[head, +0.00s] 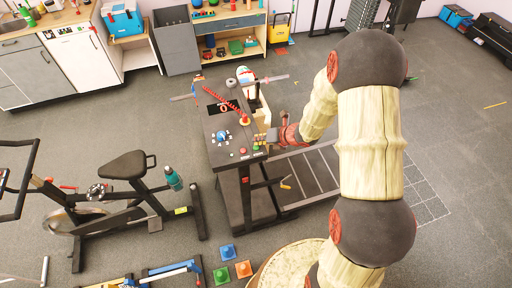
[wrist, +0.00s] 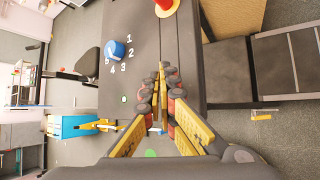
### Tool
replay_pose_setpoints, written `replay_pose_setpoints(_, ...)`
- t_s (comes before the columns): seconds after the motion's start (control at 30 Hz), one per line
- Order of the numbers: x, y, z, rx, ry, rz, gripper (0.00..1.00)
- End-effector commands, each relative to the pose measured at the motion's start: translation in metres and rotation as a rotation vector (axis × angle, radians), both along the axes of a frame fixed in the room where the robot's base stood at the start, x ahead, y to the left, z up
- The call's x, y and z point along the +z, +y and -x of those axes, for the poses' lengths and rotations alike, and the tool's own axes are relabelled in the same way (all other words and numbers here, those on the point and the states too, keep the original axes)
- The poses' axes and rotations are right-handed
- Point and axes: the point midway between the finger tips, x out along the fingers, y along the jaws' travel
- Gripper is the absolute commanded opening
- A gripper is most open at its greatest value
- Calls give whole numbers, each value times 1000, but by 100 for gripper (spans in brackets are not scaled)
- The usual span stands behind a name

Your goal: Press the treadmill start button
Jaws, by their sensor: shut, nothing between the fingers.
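The treadmill (head: 245,185) stands in the middle of the head view, with a dark upright console (head: 222,122). The console also fills the middle of the wrist view (wrist: 135,75). A green button (wrist: 151,153) shows low between my finger bases in the wrist view, and a smaller pale green one (wrist: 123,99) lies left of the fingers. I cannot read which is the start button. My gripper (wrist: 161,72) is shut and empty, its fingertips over the console face. In the head view my gripper (head: 272,136) is at the console's right edge; contact cannot be told.
A blue knob (wrist: 115,50) ringed by numbers and a red stop button on yellow (wrist: 166,6) share the console. A red coiled cord (head: 226,101) crosses its top. An exercise bike (head: 125,170) stands left.

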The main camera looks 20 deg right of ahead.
Motion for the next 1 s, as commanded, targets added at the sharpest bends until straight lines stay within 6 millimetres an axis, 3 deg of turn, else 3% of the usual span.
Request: replay_pose_setpoints(1.0, -8, 0, 0, 0, 0, 0, 0)
